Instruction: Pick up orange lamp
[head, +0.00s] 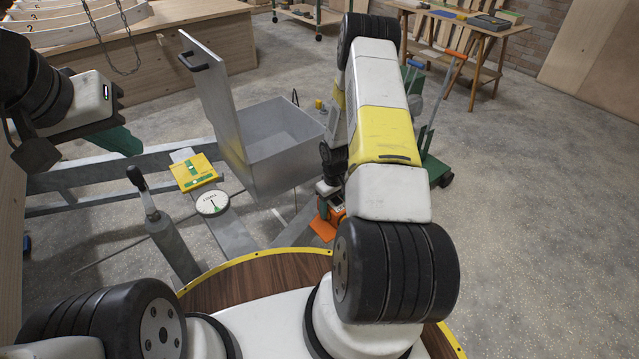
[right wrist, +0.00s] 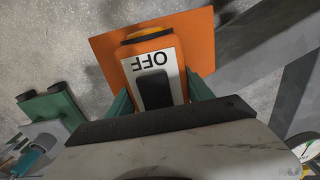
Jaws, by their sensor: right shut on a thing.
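The orange lamp (right wrist: 175,58) shows in the right wrist view as an orange body with an upside-down OFF label, a black switch and a flat orange plate behind it. My right gripper (right wrist: 160,92) is shut on the lamp body, with one green finger on each side. In the head view the orange lamp (head: 322,230) shows low under my right arm, partly hidden by it. My left gripper (head: 118,141) is at the upper left, away from the lamp; its green fingers overlap, so I cannot tell its opening.
An open grey metal box (head: 285,135) with a raised lid stands left of my right arm. A yellow device (head: 194,171) and a round dial (head: 212,203) sit on the grey trailer frame. A green cart (head: 432,165) stands right of the arm. The floor at right is clear.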

